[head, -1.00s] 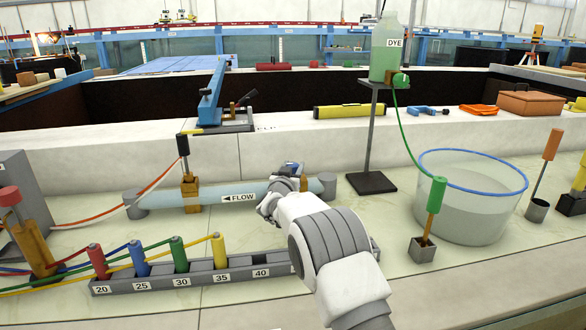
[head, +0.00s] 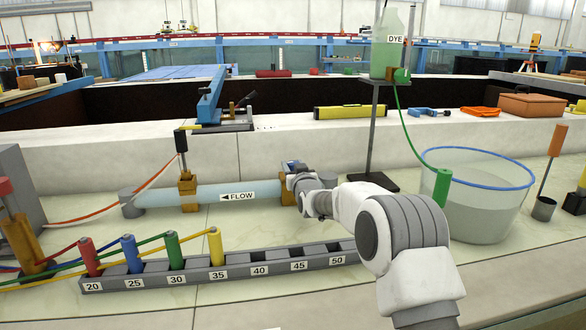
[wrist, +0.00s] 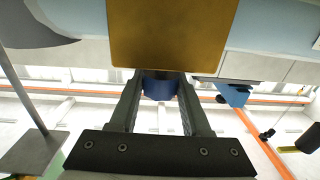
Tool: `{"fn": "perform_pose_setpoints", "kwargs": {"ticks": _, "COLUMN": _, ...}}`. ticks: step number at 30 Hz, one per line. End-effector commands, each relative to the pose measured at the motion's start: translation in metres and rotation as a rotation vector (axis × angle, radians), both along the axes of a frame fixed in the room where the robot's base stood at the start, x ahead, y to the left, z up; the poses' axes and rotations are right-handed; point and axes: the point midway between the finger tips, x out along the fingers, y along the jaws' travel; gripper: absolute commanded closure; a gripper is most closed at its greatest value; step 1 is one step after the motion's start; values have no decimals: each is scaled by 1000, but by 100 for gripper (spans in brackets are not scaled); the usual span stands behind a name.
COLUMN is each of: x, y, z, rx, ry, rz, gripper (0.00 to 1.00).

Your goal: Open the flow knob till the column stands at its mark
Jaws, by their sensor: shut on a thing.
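The flow pipe (head: 222,193) is a pale blue horizontal tube with a "FLOW" label and an arrow pointing left. A brass block (head: 289,189) sits near its right end. My gripper (wrist: 159,84) is there, shut on the blue flow knob (wrist: 160,88). In the wrist view the knob shows between the two dark fingers, beside the large brass block (wrist: 172,30). In the head view the gripper hides most of the knob. I cannot make out a column with a mark, so its level cannot be told.
A grey rack (head: 185,275) with coloured plugs and numbered slots lies in front. A clear tub (head: 490,215) with a blue rim stands right of my arm. A green dye bottle (head: 392,45) is on a stand (head: 371,140) behind. Hoses run at the left.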

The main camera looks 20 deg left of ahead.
Motion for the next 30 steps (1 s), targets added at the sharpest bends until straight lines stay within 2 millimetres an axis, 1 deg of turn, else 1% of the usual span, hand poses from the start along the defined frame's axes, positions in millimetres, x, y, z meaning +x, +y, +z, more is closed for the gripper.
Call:
{"fn": "perform_pose_setpoints", "kwargs": {"ticks": 1, "x": 2, "y": -3, "z": 0, "rx": 1, "ry": 5, "rz": 21, "gripper": 100}}
{"fn": "perform_pose_setpoints", "kwargs": {"ticks": 15, "x": 1, "y": -2, "z": 4, "rx": 3, "ry": 6, "rz": 253, "gripper": 100}}
{"fn": "perform_pose_setpoints", "kwargs": {"ticks": 21, "x": 1, "y": -1, "z": 4, "rx": 1, "ry": 4, "rz": 321, "gripper": 100}}
{"fn": "perform_pose_setpoints", "kwargs": {"ticks": 30, "x": 0, "y": 0, "z": 1, "rx": -1, "ry": 2, "rz": 373, "gripper": 100}}
